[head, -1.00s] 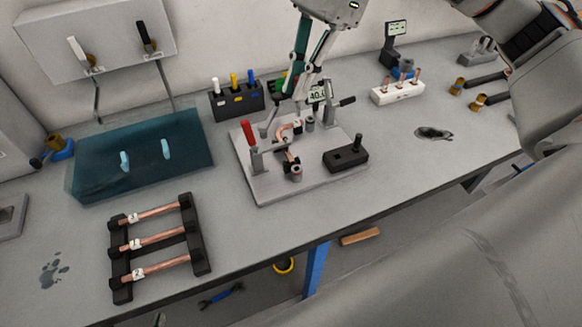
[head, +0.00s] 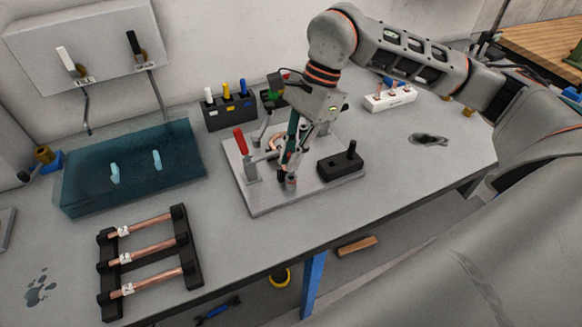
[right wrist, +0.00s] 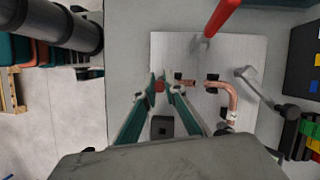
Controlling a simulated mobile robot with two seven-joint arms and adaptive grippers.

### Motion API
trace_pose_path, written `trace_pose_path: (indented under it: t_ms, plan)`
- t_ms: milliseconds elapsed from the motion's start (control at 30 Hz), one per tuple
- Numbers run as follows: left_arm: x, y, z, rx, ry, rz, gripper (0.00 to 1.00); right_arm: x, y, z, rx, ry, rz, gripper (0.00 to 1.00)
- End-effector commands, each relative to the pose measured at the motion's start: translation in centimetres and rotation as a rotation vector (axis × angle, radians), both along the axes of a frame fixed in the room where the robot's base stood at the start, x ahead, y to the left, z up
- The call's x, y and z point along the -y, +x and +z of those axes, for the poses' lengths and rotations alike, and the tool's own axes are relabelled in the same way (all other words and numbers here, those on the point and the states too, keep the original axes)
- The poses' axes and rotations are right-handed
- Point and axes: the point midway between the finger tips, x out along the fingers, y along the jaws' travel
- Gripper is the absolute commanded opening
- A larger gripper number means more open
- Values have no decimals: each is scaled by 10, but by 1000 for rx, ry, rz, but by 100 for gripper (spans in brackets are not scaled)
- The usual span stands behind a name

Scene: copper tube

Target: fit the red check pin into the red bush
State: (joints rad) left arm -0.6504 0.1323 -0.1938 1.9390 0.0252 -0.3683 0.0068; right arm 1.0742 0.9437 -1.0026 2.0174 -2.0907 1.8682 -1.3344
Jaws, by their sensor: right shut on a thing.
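My right gripper (head: 288,172) points down over the front of the fixture plate (head: 262,205). In the right wrist view its fingertips (right wrist: 161,84) are closed on a small red piece, the red check pin (right wrist: 159,86). A bent copper tube (right wrist: 226,92) lies in the fixture beside the gripper. My left gripper is not in view.
A red-handled clamp (head: 239,141) stands left of the gripper. A black block with a knob (head: 341,166) sits close on its right. A rack of copper tubes (head: 186,240), a blue translucent box (head: 130,185) and a marker holder (head: 230,115) stand farther off.

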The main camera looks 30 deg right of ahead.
Motion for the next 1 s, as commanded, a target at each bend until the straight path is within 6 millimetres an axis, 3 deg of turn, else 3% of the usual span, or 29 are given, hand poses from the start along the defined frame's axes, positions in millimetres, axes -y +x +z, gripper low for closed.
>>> trace_pose_path:
  t_ms: [33, 167, 600, 633, 667, 1000]
  plan:
    - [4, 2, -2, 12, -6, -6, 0, 0, 0, -12, -2, 0, 0, 0]
    - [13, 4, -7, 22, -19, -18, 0, 0, 0, -30, -2, 0, 0, 0]
    - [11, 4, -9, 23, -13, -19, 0, 0, 0, -33, 0, 0, 0, 0]
    - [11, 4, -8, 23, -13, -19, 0, 0, 0, -33, 0, 0, 0, 18]
    - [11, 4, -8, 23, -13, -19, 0, 0, 0, -32, 0, 0, 0, 26]
    - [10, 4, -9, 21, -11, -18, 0, 0, 0, -32, 0, 0, 0, 27]
